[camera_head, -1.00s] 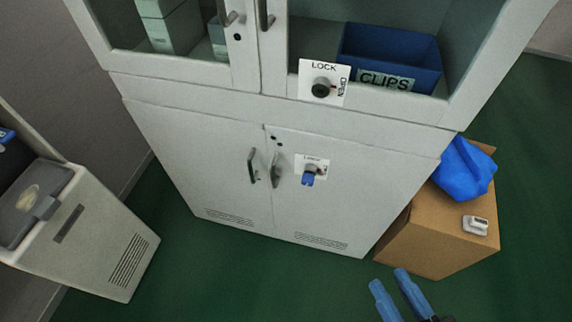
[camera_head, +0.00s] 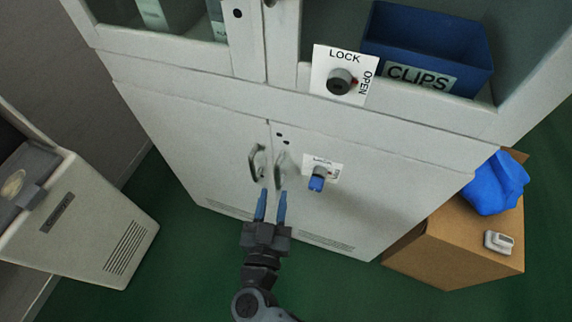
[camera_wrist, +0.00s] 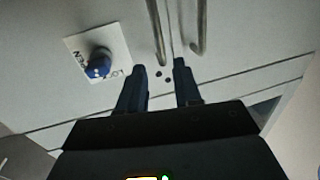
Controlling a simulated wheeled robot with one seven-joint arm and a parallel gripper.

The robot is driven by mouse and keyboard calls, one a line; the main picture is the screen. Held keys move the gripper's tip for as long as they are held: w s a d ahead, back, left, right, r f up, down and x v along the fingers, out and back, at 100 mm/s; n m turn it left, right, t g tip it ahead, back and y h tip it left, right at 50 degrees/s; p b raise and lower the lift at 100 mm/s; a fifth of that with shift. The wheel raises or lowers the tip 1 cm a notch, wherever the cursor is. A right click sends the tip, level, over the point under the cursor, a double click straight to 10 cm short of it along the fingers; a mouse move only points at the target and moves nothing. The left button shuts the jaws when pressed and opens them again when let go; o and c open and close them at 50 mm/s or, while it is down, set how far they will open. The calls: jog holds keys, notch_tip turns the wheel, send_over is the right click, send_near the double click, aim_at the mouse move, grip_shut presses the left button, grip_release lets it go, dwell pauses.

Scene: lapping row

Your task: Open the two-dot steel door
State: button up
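The two-dot steel door (camera_head: 315,205) is the lower right door of the grey cabinet; it looks shut. Two dark dots mark its upper left corner, and they also show in the wrist view (camera_wrist: 162,73). Its upright bar handle (camera_head: 279,170) is beside the door seam and also shows in the wrist view (camera_wrist: 156,30). A blue knob (camera_head: 317,183) sits on a white LOCK/OPEN plate on this door; I cannot tell its setting. My gripper (camera_head: 272,196) is open and empty in front of the handles. In the wrist view its fingertips (camera_wrist: 158,66) lie either side of the handle's line.
The left lower door's handle (camera_head: 257,162) is close beside. Above, a black knob (camera_head: 340,82) has its red mark towards OPEN, near a blue CLIPS bin (camera_head: 425,60). Green floor is open in front.

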aim_at(277, 173)
jog(key=shift+w+d+b, duration=0.15)
jog(key=shift+w+b, duration=0.05)
jog(key=shift+w, duration=1.1)
jog(key=shift+w+d+b, duration=0.2)
jog(key=shift+w, duration=1.15)
jog(key=shift+w+d+b, duration=0.15)
jog(key=shift+w+b, duration=0.05)
jog(key=shift+w, duration=1.1)
grip_shut()
